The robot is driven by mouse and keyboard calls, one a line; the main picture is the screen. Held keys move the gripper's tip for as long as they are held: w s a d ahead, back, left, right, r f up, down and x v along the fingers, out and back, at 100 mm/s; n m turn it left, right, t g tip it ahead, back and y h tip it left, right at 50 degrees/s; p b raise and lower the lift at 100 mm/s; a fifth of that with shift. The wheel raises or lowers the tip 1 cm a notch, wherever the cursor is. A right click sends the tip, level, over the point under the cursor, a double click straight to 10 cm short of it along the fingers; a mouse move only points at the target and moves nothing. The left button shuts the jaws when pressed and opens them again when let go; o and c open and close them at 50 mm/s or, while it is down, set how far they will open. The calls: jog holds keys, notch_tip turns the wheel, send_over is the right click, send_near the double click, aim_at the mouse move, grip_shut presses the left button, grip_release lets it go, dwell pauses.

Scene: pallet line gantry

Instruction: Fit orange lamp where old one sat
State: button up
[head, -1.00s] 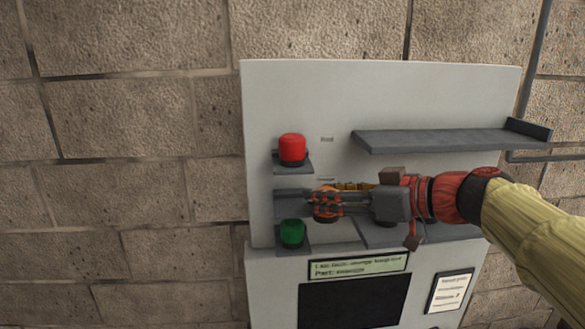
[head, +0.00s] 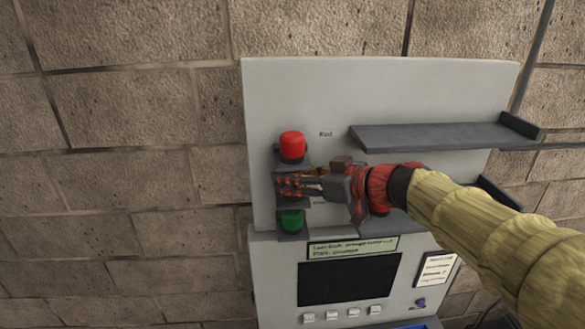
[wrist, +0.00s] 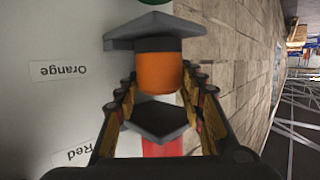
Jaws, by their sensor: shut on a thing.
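The orange lamp (wrist: 158,72), with a dark base, is between the fingers of my gripper (wrist: 158,85) in the wrist view, which sees the panel upside down. My gripper is shut on it. The lamp's base is at the middle grey bracket (wrist: 130,38); I cannot tell whether it rests there or hovers just above. In the head view my gripper (head: 288,187) covers most of the lamp and bracket, between the red lamp (head: 292,146) and the green lamp (head: 291,221). The "Orange" label (wrist: 65,70) is beside the lamp.
The red lamp's bracket (head: 293,167) is just above my gripper, and the green lamp's bracket (head: 292,236) is below. A long grey shelf (head: 430,137) juts out at upper right. A dark screen (head: 348,280) and buttons (head: 340,314) are lower. The stone wall is at left.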

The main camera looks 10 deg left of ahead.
jog(key=shift+w+a+f, duration=0.1)
jog(key=shift+f+b, duration=0.15)
jog(key=shift+b, duration=0.25)
jog(key=o, duration=1.2)
jog(key=shift+c, duration=0.2)
